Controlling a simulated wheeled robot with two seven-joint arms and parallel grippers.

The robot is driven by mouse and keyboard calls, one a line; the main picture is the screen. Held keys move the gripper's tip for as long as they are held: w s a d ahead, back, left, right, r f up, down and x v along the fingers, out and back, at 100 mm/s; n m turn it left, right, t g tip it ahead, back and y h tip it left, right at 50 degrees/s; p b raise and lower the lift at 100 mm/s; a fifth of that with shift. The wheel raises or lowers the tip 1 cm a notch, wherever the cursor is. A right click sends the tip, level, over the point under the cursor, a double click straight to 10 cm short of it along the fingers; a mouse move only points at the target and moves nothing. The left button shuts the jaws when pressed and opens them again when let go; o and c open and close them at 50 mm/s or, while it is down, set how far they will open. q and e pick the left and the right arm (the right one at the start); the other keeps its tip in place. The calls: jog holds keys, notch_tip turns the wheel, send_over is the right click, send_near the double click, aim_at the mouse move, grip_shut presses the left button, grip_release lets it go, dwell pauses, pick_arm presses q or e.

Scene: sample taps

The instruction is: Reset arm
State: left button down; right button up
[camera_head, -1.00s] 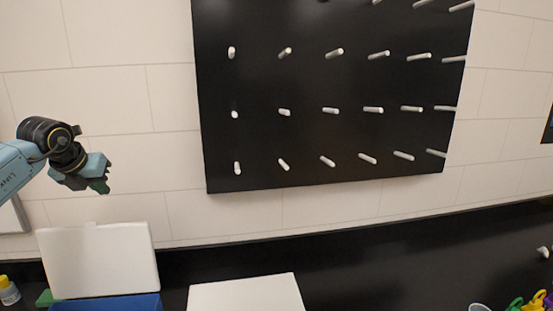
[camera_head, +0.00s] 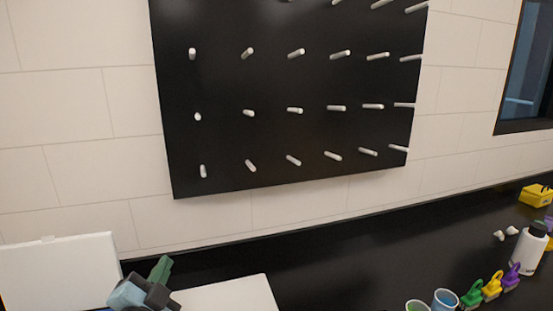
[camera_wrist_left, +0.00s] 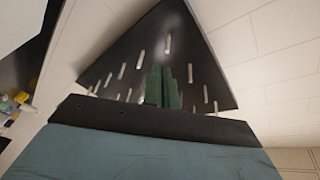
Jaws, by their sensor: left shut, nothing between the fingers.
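My left gripper (camera_head: 160,270) shows at the bottom left of the head view, with green fingers pointing up, in front of white boxes on the counter. It is shut and empty. In the left wrist view its green fingers (camera_wrist_left: 163,86) are together, with the black pegboard behind them. My right gripper is in neither view.
A black pegboard (camera_head: 225,90) with several white pegs hangs on the tiled wall. White boxes (camera_head: 60,270) (camera_head: 230,295) stand at the lower left. Cups (camera_head: 445,299), coloured clips (camera_head: 492,286), a white bottle (camera_head: 527,250) and a yellow box (camera_head: 537,196) stand at the right. The dark counter (camera_head: 340,250) between is clear.

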pick_arm(q)
jog(key=s+a+f+n+g+y, duration=0.2)
jog(key=s+f+n+g, duration=0.3)
jog(key=s+f, duration=0.4)
jog(key=s+d+f+n+g+h, duration=0.1)
jog(key=s+f+n+g, duration=0.1)
jog(key=s+f+g, duration=0.6)
jog(key=s+d+f+n+g+h, duration=0.1)
jog(key=s+d+f+g, duration=0.15)
jog(key=s, duration=0.95)
notch_tip(320, 180, down, 35)
jog(key=s+a+g+b, duration=0.1)
jog(key=s+b, duration=0.1)
jog(key=b, duration=0.8)
jog(key=s+a+f+b, duration=0.1)
jog(key=s+f+b, duration=0.3)
jog(key=s+f, duration=0.4)
jog(key=s+a+f+g+b, duration=0.1)
jog(key=s+f+b, duration=0.3)
jog(key=s+f, duration=0.4)
notch_tip(320, 180, down, 6)
jog(key=shift+a+f, duration=0.25)
jog(key=shift+a, duration=0.2)
